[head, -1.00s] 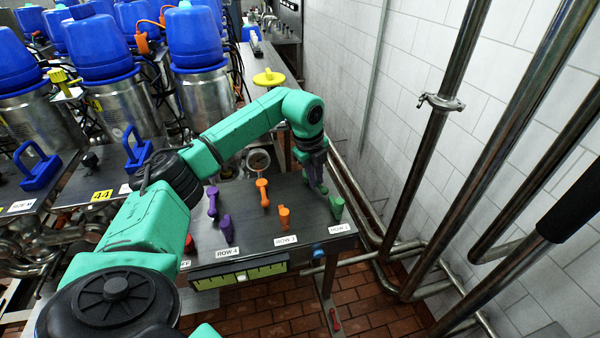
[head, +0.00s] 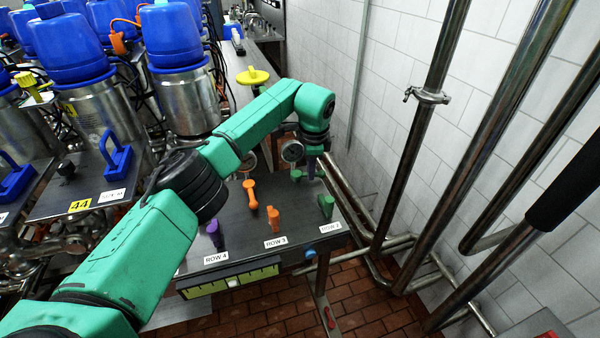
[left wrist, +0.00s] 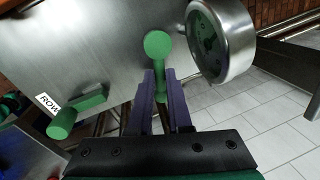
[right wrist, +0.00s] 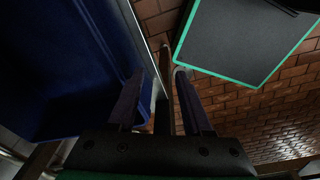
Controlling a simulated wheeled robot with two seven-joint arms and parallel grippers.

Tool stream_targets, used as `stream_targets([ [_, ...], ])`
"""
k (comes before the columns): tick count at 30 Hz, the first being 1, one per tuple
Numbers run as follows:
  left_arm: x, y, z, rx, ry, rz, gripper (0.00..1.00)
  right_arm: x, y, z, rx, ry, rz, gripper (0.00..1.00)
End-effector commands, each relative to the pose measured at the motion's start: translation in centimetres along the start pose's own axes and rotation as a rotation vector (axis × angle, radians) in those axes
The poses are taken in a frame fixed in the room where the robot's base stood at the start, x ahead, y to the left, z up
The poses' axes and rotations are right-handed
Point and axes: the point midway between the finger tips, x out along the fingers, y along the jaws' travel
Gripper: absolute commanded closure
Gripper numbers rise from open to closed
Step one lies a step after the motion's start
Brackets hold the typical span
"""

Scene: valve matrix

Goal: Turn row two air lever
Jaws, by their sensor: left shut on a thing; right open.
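My left gripper (head: 311,166) is at the back right of the dark panel (head: 240,228). In the left wrist view, its purple fingers (left wrist: 160,88) are shut on the shaft of a green lever (left wrist: 157,44), with the round end showing beyond them. Part of this lever shows in the head view (head: 296,175). Another green lever (head: 326,206) stands in front of it, just behind the ROW 2 label (head: 330,227). My right gripper (right wrist: 160,100) is open and empty in the right wrist view; it is outside the head view.
Orange levers (head: 251,194) and a purple lever (head: 214,234) stand to the left. A round gauge (left wrist: 222,42) is close beside the held lever. Steel pipes (head: 420,150) run along the tiled wall to the right. A blue surface (right wrist: 60,70) lies left of my right gripper.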

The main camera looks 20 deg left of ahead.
Motion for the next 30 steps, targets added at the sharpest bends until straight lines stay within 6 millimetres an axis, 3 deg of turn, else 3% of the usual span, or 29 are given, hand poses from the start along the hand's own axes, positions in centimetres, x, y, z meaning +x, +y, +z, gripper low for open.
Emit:
stream_targets([
  [12, -0.1, -1.06, -0.18, -0.219, -0.037, -0.007, 1.0, 0.67, -0.07, 0.2, 0.0, -0.003, -0.001, 0.5],
  [29, -0.16, -1.26, -0.14, -0.256, -0.043, -0.008, 1.0, 0.72, -0.23, 0.26, 0.001, -0.003, -0.003, 0.5],
  [30, -0.16, -1.26, -0.15, -0.256, -0.043, -0.009, 0.79, 0.72, -0.23, 0.26, 0.001, -0.003, -0.003, 0.5],
])
